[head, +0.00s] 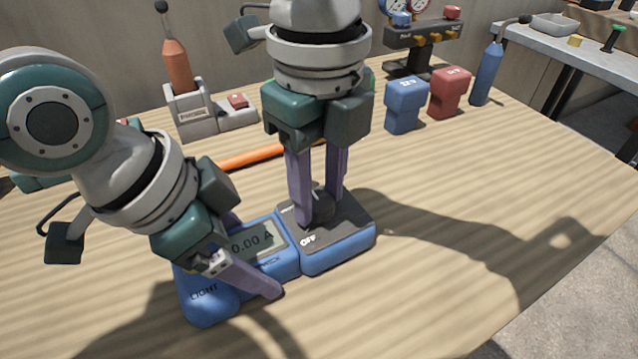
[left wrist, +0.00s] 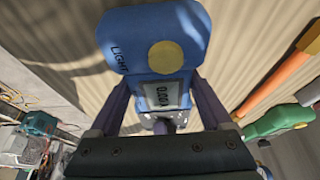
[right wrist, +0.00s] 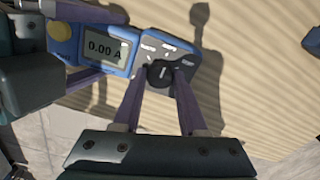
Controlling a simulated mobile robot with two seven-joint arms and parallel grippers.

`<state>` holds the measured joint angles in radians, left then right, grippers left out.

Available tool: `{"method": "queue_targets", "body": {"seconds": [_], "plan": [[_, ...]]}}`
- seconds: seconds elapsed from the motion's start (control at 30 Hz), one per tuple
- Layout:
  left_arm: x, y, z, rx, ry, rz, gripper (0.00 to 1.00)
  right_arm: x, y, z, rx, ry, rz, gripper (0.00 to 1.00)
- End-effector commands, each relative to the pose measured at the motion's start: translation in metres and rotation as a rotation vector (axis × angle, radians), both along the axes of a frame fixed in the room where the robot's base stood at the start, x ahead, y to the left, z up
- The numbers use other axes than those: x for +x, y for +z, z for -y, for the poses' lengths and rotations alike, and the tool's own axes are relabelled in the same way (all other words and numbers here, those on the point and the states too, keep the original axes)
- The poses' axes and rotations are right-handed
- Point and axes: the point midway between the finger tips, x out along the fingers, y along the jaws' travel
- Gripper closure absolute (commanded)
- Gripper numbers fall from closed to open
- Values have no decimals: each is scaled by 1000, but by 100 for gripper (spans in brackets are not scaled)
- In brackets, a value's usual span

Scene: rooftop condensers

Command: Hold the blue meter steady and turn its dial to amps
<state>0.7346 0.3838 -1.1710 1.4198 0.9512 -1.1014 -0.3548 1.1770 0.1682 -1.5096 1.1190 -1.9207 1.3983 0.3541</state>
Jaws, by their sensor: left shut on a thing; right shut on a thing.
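The blue meter (head: 340,256) lies flat on the wooden table, with "OFF" printed on its dark dial face. Its screen (head: 258,243) reads 0.00 A, also clear in the right wrist view (right wrist: 106,50). My left gripper (head: 255,255) is shut across the meter's body, one finger on each side near the screen. In the left wrist view, the meter's "LIGHT" end (left wrist: 125,50) with a yellow button (left wrist: 165,57) shows between the fingers. My right gripper (head: 318,220) points down and is shut on the dark round dial (right wrist: 159,73). The dial's pointer is partly hidden by the fingers.
An orange rod (head: 250,158) lies behind the meter. The table's right front is clear.

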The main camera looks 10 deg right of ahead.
Motion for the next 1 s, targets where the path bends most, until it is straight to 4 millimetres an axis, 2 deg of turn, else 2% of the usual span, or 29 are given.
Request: {"method": "queue_targets", "body": {"seconds": [0.47,0.5,0.77,1.0], "plan": [[2,0,-1,1,4,4,100,-1,0,-1,1,-12,-4,100],[2,0,-1,1,4,4,100,-1,0,-1,1,-12,-4,56],[1,0,-1,0,2,3,100,-1,0,0,1,-12,-2,28],[1,0,-1,0,1,3,100,0,0,0,0,-12,-1,28]]}}
